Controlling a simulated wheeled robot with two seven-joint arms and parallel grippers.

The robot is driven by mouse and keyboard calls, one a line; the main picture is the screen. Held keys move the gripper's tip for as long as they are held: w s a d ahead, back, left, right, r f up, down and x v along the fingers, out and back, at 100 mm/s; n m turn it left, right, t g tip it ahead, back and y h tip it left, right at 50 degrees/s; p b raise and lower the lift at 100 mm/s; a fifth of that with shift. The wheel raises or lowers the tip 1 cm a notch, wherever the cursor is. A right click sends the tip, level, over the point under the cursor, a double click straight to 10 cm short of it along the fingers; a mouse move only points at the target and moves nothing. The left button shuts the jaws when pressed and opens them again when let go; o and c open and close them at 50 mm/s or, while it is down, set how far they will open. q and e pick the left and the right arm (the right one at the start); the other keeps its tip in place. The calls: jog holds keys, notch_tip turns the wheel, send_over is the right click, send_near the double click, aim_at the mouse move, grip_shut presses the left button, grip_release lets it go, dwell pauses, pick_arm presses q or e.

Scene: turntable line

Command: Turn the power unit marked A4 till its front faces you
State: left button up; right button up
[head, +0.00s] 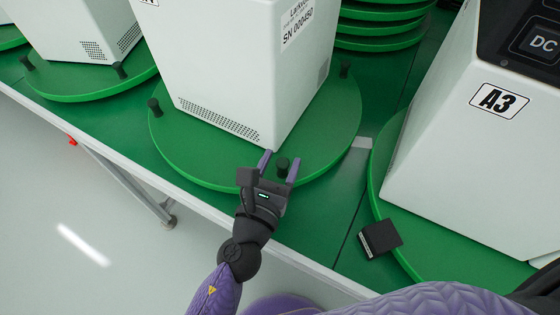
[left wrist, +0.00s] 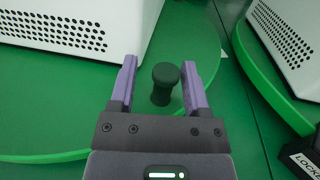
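A white power unit (head: 235,60) stands on a round green turntable (head: 180,160) in the middle of the head view. The side towards me has a vent grille and a serial number label; no A4 mark shows, and its top is cut off. A dark peg (head: 282,165) stands at the turntable's near edge. My left gripper (head: 279,167) is open with its purple fingers either side of this peg. The left wrist view shows the peg (left wrist: 165,83) between the fingers (left wrist: 160,88), with gaps on both sides. My right gripper is not in view.
A unit marked A3 (head: 450,140) stands on the turntable at right, with a black labelled block (head: 380,238) at its edge. Another white unit (head: 75,30) is at left. More pegs (head: 155,107) rise from the middle turntable's rim. Stacked green discs (head: 380,40) lie behind.

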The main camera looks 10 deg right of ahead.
pick_arm(q)
jog(key=shift+s+a, duration=0.15)
jog(key=shift+s, duration=0.1)
jog(key=b+v, duration=0.1)
jog(key=v, duration=0.3)
jog(key=b+v, duration=0.1)
jog(key=v, duration=0.3)
jog(key=shift+s+a+f, duration=0.1)
jog(key=shift+a+f, duration=0.05)
jog(key=shift+f, duration=0.1)
jog(key=shift+s+a+r+b, duration=0.2)
jog(key=shift+s+a+b, duration=0.1)
jog(key=shift+s+b, duration=0.1)
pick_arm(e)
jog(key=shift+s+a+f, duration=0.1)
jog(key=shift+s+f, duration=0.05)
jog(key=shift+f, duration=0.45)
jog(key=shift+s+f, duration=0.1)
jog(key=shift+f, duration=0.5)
